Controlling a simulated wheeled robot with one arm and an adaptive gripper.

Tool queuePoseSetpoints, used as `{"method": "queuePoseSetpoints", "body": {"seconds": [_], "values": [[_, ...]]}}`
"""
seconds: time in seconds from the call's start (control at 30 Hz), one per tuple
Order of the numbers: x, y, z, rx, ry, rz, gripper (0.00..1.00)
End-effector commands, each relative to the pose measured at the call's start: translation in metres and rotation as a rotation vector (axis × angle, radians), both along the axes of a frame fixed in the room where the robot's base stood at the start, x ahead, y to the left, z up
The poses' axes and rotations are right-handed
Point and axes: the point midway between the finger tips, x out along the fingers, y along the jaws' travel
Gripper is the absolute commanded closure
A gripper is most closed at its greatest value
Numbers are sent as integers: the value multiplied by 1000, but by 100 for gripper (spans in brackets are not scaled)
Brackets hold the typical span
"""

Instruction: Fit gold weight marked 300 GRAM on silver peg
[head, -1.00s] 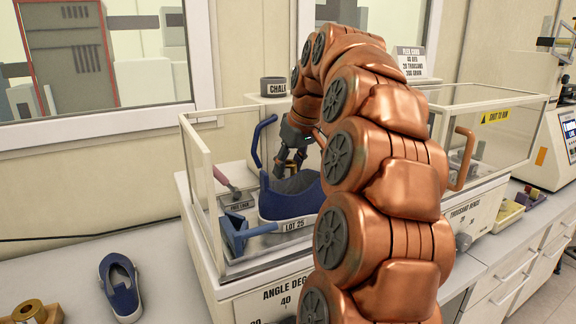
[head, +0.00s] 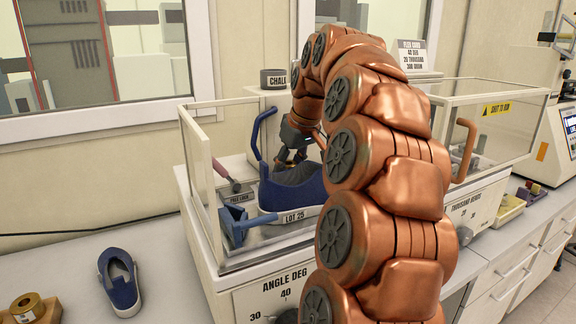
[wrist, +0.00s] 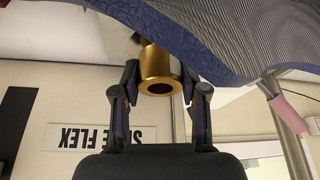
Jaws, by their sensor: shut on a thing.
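In the wrist view my gripper (wrist: 159,82) is shut on a gold weight (wrist: 157,66), one finger on each side. The weight is a short cylinder with a round hole in the end that faces the camera. No marking on it is readable. In the head view my gripper (head: 290,156) is inside the clear-walled machine, behind the blue shoe (head: 300,188), and the weight is hidden there. I cannot make out the silver peg in either view, nor tell whether the weight touches it.
The clear case (head: 203,185) surrounds the shoe. A blue clamp handle (head: 245,226) and a pink-handled tool (head: 226,174) are near it. A chalk pot (head: 273,82) stands behind.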

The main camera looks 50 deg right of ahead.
Motion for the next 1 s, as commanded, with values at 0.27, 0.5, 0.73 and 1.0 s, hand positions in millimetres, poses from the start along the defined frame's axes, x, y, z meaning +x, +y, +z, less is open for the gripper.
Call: {"method": "queuePoseSetpoints", "body": {"seconds": [0.27,0.5,0.73,1.0], "values": [[0,0,-6,-1,-1,0,100],[0,0,-11,-1,-1,0,100],[0,0,-10,-1,-1,0,38],[0,0,-11,0,-1,0,28]]}}
